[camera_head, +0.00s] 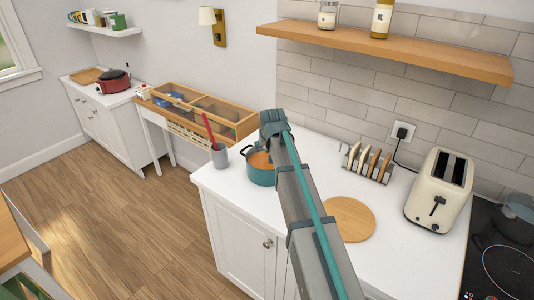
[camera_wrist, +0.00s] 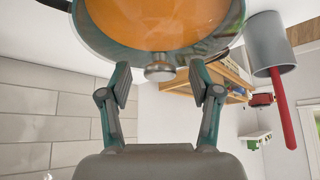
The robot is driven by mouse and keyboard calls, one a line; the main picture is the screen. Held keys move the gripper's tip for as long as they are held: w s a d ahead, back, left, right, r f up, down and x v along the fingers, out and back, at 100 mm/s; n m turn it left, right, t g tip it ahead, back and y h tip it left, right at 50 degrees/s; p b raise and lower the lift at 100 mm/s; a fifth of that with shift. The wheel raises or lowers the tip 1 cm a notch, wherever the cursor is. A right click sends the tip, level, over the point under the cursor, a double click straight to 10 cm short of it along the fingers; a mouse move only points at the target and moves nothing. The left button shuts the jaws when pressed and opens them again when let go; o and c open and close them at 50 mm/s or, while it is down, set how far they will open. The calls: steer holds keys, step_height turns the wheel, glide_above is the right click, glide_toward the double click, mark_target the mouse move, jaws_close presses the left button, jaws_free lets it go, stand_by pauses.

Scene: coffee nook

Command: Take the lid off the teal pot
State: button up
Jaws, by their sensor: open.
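The teal pot (camera_head: 262,175) stands on the white counter, partly hidden by my arm in the head view. Its orange contents (camera_head: 262,159) show at the top. In the wrist view, which looks upside down, the pot (camera_wrist: 88,32) fills the top edge. Its lid (camera_wrist: 205,47) seems to be clear glass, with orange showing through, and has a round metal knob (camera_wrist: 160,72). My gripper (camera_wrist: 160,83) is open. Its two fingers stand either side of the knob's line, apart from it, and nothing is between the pads. In the head view the fingertips are hidden.
A grey cup (camera_head: 219,156) with a red utensil (camera_head: 209,130) stands left of the pot. A round wooden board (camera_head: 350,219), a toast rack (camera_head: 369,164) and a cream toaster (camera_head: 439,190) are to the right. A wooden shelf (camera_head: 390,54) hangs above. Counter around the board is clear.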

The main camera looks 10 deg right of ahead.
steer(key=shift+w+f, duration=0.1)
steer(key=shift+f, duration=0.1)
steer(key=shift+c, duration=0.2)
steer(key=c, duration=1.1)
jaws_close()
steer(key=shift+r, duration=0.15)
